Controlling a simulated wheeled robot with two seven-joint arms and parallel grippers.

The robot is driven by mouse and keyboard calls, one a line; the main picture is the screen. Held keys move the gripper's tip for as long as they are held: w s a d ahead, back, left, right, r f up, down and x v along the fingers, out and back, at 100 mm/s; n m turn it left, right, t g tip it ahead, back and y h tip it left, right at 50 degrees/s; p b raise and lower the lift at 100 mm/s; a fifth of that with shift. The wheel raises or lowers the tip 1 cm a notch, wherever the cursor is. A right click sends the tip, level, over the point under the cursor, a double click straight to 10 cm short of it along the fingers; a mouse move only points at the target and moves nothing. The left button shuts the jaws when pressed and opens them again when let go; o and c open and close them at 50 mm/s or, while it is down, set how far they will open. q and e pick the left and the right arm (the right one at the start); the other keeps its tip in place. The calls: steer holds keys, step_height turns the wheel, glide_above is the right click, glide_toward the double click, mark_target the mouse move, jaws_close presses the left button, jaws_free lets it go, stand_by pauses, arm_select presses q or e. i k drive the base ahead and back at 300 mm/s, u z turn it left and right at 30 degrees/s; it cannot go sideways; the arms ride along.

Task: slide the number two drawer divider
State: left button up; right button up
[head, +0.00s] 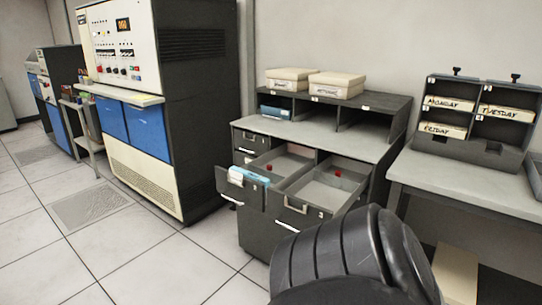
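A grey cabinet (262,236) stands at the centre with two drawers pulled out side by side. The left open drawer (229,186) has a light-blue and white item (248,177) at its front and a small red piece (268,167) inside. The right open drawer (306,222) has a pale, empty-looking floor and another small red piece (337,173) towards its back. The red pieces may be parts of dividers; I cannot tell. I cannot read a number two on either drawer. Neither of my grippers is in view. A black ribbed shape covers the lower right.
Two cream boxes (290,79) (337,85) sit on a shelf with cubbies (372,100) on the cabinet. A rack (473,152) with weekday-labelled card trays stands on the right table (470,188). A tall computer console (205,100) stands left. Tiled floor (150,255) is clear at the front left.

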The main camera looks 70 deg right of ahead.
mark_target(276, 178)
steer(key=z, duration=1.15)
steer(key=i, duration=1.25)
steer(key=z, duration=1.3)
